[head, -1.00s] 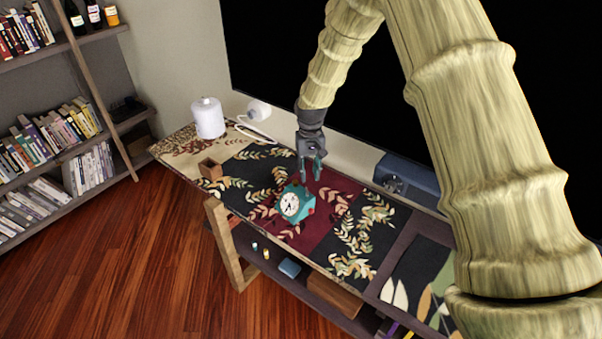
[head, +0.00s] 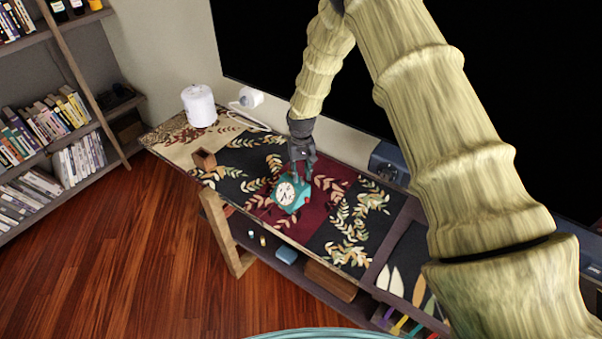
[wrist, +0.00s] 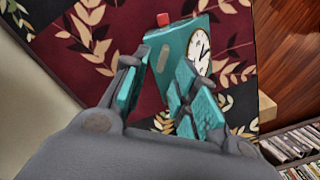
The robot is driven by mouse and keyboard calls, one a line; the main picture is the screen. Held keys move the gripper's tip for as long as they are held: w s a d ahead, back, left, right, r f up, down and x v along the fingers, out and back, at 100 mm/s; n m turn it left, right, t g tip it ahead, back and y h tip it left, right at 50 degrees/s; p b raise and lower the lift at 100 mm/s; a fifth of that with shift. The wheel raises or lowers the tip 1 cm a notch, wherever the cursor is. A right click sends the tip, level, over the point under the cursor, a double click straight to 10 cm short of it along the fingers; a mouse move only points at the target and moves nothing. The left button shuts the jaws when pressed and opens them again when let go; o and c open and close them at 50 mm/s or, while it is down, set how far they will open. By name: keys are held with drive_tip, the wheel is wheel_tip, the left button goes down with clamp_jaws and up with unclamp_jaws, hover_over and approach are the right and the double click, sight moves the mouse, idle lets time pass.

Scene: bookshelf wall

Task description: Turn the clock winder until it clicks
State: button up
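The teal clock (head: 291,193) with a white round dial sits on the patterned cloth, its dial facing the near left side. In the wrist view the clock (wrist: 222,22) shows its dial at the right and a small red piece (wrist: 163,19) at its top edge. A pale elongated piece (wrist: 163,59) shows on its teal side between my fingers; I cannot tell which part is the winder. My gripper (head: 299,168) is just behind and above the clock. In the wrist view my gripper (wrist: 158,75) has its fingers apart, with nothing clearly clamped; contact is unclear.
A white canister (head: 199,106) and a small wooden box (head: 204,160) stand on the table's left part. A blue-grey box (head: 389,163) is at the back right, by the wall and the large black screen (head: 270,60). Bookshelves (head: 60,130) are at the left.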

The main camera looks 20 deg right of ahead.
drive_tip(key=shift+s+f, duration=0.25)
drive_tip(key=shift+s, duration=0.2)
drive_tip(key=shift+w+f, duration=0.3)
drive_tip(key=shift+f, duration=0.35)
drive_tip(key=shift+s+r, duration=0.15)
clamp_jaws()
